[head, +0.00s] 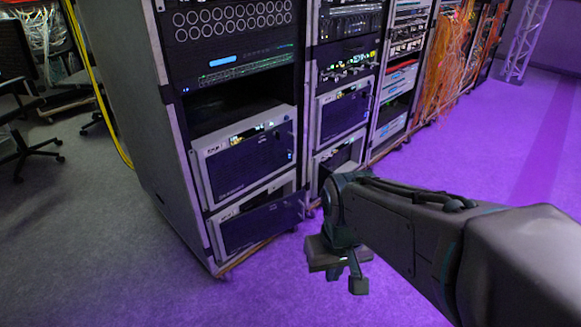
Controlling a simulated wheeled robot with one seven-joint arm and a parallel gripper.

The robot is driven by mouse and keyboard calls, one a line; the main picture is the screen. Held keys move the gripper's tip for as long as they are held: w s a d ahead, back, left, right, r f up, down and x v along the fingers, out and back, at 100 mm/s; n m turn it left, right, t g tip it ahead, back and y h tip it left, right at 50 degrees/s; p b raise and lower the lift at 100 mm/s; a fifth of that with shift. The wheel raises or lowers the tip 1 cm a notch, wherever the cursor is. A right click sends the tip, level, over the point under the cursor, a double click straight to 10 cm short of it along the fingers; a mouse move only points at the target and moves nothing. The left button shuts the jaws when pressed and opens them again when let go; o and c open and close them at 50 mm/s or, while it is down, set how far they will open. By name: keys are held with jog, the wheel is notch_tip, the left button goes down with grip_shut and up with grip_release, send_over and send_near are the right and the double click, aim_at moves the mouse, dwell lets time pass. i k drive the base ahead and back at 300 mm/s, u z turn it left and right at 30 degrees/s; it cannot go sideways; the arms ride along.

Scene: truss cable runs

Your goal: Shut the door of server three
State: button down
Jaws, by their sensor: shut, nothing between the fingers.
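Four-sided server units with dark front doors and silver frames sit low in two racks. In the near rack are an upper server (245,160) and a lower server (262,222); the lower one's dark door seems to stand out a little from its frame. In the second rack are an upper server (343,110) and a lower server (340,153), partly hidden by my arm. No readable number tells which is server three. My gripper (347,279) is shut and empty, pointing down over the floor in front of the racks, apart from every door.
The near rack (150,110) has a plain grey side and a yellow cable (95,90) beside it. More racks with orange cables (452,60) run back to the right. Office chairs (25,135) stand at the left. The purple-lit floor (460,150) at the right is clear.

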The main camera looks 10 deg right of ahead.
aim_at(240, 232)
jog(key=z, duration=0.35)
jog(key=i, duration=1.15)
jog(key=u, duration=0.25)
